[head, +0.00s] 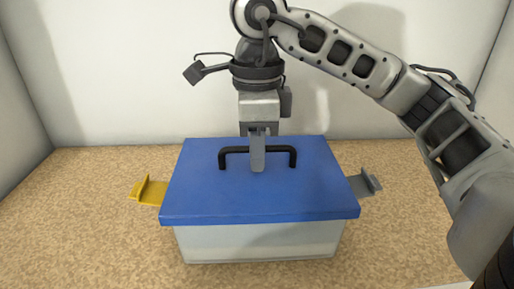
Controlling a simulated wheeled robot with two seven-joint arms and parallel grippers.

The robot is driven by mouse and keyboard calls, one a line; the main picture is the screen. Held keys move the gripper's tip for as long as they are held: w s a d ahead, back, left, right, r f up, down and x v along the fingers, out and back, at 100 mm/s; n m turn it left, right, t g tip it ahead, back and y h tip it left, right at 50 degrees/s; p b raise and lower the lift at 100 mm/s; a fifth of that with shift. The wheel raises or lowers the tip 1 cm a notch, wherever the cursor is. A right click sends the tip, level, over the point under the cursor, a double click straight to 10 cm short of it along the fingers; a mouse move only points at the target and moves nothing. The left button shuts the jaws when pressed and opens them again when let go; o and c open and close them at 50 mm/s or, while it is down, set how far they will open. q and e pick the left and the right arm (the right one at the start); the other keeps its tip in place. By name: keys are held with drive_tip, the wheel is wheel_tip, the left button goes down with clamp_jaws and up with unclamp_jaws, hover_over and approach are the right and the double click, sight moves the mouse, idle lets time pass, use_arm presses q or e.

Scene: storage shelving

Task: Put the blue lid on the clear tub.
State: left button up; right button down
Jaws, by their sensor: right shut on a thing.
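The blue lid (258,196) lies level over the top of the clear tub (260,244) in the head view. It covers the tub's opening, so the inside is hidden from above. I cannot tell whether the lid is fully seated or just above the rim. A black handle (283,150) stands on the lid's top. My right gripper (258,160) points down from above and is shut on the middle of this handle. My left gripper is not in view.
A yellow latch (150,192) sticks out at the tub's left side and a grey latch (365,184) at its right, both swung outward. The tub stands on a speckled brown shelf board (90,220). White walls enclose the back and sides. The board is clear left and right.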

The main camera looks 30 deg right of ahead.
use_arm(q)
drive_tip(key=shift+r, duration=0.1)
use_arm(e)
drive_tip(key=c, duration=1.4)
unclamp_jaws()
drive_tip(key=shift+c, duration=0.2)
use_arm(q)
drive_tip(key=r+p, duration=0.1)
drive_tip(key=p, duration=0.1)
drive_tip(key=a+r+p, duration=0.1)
drive_tip(key=p, duration=0.2)
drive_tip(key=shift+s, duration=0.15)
use_arm(e)
wheel_tip(320, 180, up, 16)
